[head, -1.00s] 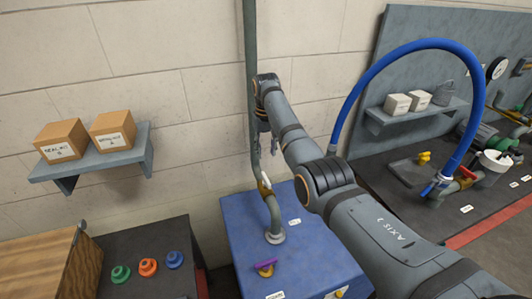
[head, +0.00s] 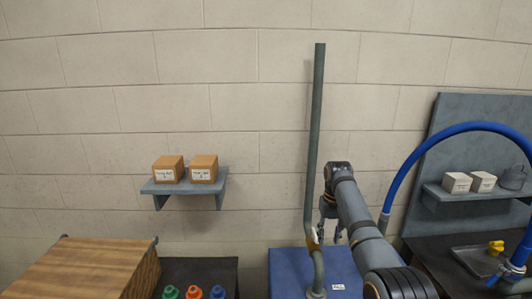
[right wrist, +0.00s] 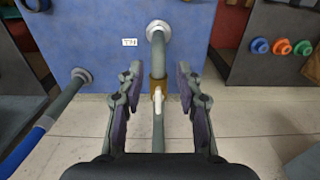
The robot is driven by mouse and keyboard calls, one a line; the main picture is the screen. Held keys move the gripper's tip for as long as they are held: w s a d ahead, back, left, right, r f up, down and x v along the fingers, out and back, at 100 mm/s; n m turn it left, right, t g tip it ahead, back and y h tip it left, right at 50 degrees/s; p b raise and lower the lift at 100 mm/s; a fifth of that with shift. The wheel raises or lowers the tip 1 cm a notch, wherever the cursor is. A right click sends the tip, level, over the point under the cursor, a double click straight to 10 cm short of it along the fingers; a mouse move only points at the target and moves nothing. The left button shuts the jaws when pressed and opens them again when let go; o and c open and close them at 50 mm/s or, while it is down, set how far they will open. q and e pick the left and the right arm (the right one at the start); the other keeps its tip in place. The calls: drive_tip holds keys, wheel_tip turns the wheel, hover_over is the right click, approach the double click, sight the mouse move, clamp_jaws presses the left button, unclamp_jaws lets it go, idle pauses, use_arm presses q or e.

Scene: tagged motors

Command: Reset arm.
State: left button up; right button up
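My right arm comes in from the lower right of the head view. Its gripper (head: 331,238) hangs just right of the upright grey-green pipe. In the right wrist view the right gripper (right wrist: 158,72) is open, its fingers spread on either side of the pipe (right wrist: 158,50) with a gap each side. A brass valve with a white handle (right wrist: 157,98) shows on the pipe between the fingers. The valve (head: 313,240) is small in the head view. I cannot tell whether the pipe lies within the fingers' reach. My left gripper is not in view.
The pipe stands at a blue cabinet (head: 287,272) with a TM-like label. A wall shelf (head: 160,188) holds two boxes. A blue hose (head: 398,170) arches at the right.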

drive_tip(key=s+d+f+t, duration=0.1)
drive_tip(key=s+d+f, duration=0.1)
drive_tip(key=s+f, duration=0.7)
drive_tip(key=s+d+f+t, duration=0.1)
drive_tip(key=s+d+f, duration=0.2)
drive_tip(key=s+f, duration=0.6)
drive_tip(key=s+r+t, duration=0.2)
drive_tip(key=s, duration=1.6)
drive_tip(key=s+d+f+g+h+b, duration=0.1)
drive_tip(key=s+f, duration=0.1)
drive_tip(key=f, duration=1.3)
drive_tip(key=s+d+f+g, duration=0.1)
drive_tip(key=f, duration=1.4)
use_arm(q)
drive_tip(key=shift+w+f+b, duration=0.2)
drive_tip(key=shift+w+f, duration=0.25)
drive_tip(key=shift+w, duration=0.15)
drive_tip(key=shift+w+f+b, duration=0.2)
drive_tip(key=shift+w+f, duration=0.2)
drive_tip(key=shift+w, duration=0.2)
use_arm(e)
drive_tip(key=s+d+f, duration=0.1)
drive_tip(key=s+f, duration=1.4)
drive_tip(key=s, duration=0.2)
drive_tip(key=shift+s+f+g, duration=0.15)
drive_tip(key=shift+s+g, duration=0.25)
